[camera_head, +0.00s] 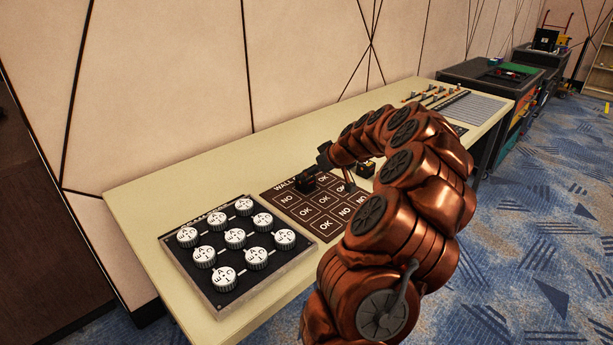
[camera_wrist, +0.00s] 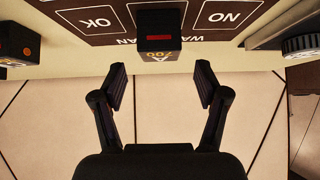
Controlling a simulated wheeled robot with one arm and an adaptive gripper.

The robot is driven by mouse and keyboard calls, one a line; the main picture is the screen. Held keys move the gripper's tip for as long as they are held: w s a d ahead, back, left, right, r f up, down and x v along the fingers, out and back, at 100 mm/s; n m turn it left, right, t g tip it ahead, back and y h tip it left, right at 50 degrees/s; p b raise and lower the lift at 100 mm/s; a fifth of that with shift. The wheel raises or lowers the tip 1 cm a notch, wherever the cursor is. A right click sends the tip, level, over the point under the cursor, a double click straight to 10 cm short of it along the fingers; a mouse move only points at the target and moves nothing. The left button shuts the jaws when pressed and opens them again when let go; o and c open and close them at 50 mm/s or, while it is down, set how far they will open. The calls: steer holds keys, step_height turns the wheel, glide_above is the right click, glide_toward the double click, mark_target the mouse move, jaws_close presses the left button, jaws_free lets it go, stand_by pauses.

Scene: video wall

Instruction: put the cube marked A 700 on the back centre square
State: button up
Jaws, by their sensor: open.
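The cube marked A 700 (camera_wrist: 159,54) is dark, with a red bar on one face. It stands on the brown board (camera_wrist: 105,38) at the back centre square, between a NO and an OK square; whether it is wholly inside the outline I cannot tell. In the head view it is the small dark cube (camera_head: 306,183) near the board's back edge. My gripper (camera_wrist: 161,78) is open and empty. Its two fingers are apart from the cube, which lies just beyond the fingertips in the wrist view.
Another dark cube (camera_wrist: 18,50) shows at the left of the wrist view. A panel with several white knobs (camera_head: 235,240) lies left of the board on the long cream table (camera_head: 150,212). A panel with sliders (camera_head: 432,94) is at the far end. The wall stands close behind.

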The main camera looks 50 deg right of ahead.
steer(key=shift+v, duration=2.45)
steer(key=a+y, duration=0.1)
steer(key=a, duration=0.5)
steer(key=w+a+r+n+g+y, duration=0.1)
steer(key=a, duration=0.6)
steer(key=w+a+r+n+g+y, duration=0.1)
steer(key=a, duration=0.6)
steer(key=shift+w+a, duration=0.2)
steer(key=s+a+f+g, duration=0.1)
steer(key=s+a+g, duration=0.45)
steer(key=a, duration=1.05)
steer(key=s+a+f+g+h, duration=0.1)
steer(key=s+a+f, duration=0.1)
steer(key=s, duration=0.7)
steer(key=s+a+f+m+g+h, duration=0.1)
steer(key=s+a+g, duration=0.1)
steer(key=s, duration=0.7)
steer(key=s+a+f+g, duration=0.1)
steer(key=s+a+f, duration=0.1)
steer(key=s, duration=0.8)
steer(key=shift+a+f+m+h, duration=0.3)
steer(key=shift+a+m+h, duration=0.1)
steer(key=shift+a, duration=0.2)
steer(key=shift+g, duration=0.25)
